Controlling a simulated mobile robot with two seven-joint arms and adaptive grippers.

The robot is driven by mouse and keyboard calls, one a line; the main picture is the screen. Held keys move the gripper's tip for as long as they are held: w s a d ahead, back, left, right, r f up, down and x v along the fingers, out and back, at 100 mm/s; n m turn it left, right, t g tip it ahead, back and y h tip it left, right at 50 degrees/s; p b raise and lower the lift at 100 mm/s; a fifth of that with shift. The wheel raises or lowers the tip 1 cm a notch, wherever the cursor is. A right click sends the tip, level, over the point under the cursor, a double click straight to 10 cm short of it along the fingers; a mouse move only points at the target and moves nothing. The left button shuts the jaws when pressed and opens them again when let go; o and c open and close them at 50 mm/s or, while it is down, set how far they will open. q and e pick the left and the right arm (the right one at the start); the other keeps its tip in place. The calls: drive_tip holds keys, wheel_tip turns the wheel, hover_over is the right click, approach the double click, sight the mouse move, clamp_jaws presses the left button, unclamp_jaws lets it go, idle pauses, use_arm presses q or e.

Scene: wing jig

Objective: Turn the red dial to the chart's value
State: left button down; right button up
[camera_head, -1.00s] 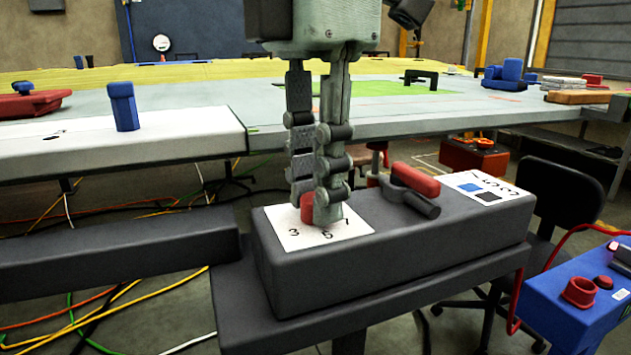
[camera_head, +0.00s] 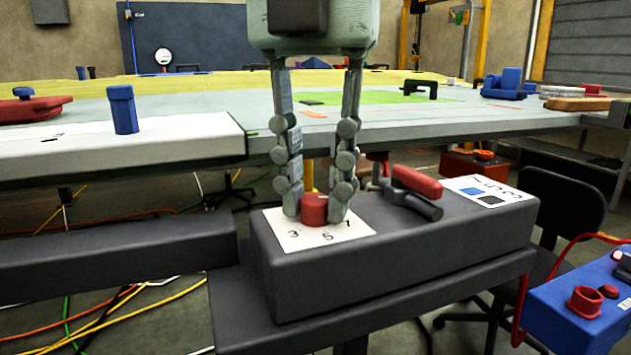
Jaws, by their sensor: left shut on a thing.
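The red dial (camera_head: 314,209) sits on a white card (camera_head: 303,240) with black numbers, on top of a dark grey block (camera_head: 400,249). The numbers 3, 5 and 1 show along the card; other marks are hidden, and I see no pointer on the dial. My left gripper (camera_head: 315,208) points straight down, with one finger on each side of the dial, shut on it. A white chart card (camera_head: 483,189) with small figures, a blue square and a dark square lies at the block's right end; its figures are too small to read surely. My right gripper is not in view.
A red-handled clamp (camera_head: 414,187) stands on the block just right of the dial card. A blue box (camera_head: 583,312) with red parts and a red cable is at lower right. The large worktable (camera_head: 430,117) runs behind, with a blue post (camera_head: 123,109) at left.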

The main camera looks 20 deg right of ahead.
sight(316, 197)
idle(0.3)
use_arm(q)
drive_tip(key=c, duration=1.3)
unclamp_jaws()
wheel_tip(316, 197, up, 12)
drive_tip(key=shift+r, duration=0.1)
